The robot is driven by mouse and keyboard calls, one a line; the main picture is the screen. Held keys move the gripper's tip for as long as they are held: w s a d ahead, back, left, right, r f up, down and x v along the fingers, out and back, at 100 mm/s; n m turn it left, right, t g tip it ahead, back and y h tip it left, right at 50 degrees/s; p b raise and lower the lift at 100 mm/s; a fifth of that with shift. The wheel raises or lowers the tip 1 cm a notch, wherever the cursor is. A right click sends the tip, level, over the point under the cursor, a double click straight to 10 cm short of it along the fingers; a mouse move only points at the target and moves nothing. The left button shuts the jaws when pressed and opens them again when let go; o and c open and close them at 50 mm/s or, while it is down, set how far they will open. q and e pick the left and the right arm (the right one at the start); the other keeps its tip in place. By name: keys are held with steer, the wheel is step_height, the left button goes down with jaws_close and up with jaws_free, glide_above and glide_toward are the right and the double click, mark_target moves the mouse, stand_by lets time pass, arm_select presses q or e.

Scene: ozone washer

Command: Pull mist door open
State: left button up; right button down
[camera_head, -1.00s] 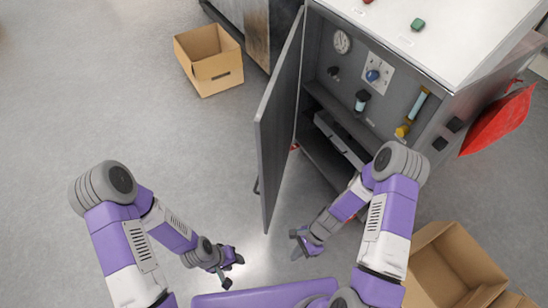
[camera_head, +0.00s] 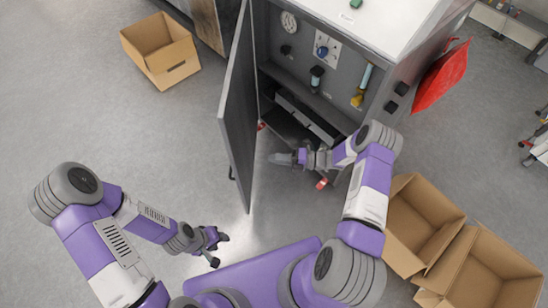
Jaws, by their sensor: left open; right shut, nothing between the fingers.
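The grey door (camera_head: 237,110) of the cabinet stands swung open, seen nearly edge-on, with a dark handle (camera_head: 231,173) on its left face. The cabinet (camera_head: 345,77) shows its inside, with a gauge, a blue knob and a shelf. My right gripper (camera_head: 272,158) is shut and empty, to the right of the door by the cabinet's lower opening, its fingers pointing left toward the door's inner face. A small gap seems to lie between them. My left gripper (camera_head: 219,249) is open and empty, below and left of the door's near edge, apart from it.
An open cardboard box (camera_head: 168,70) stands on the floor at upper left. More open boxes (camera_head: 425,225) are at lower right. A red bag (camera_head: 440,75) hangs on the cabinet's right side. The floor left of the door is clear.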

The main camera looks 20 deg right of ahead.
mark_target(238, 158)
arm_select(q)
steer(key=shift+f+b, duration=0.45)
steer(key=shift+f, duration=0.1)
arm_select(e)
steer(key=x, duration=1.1)
steer(key=shift+s, duration=0.1)
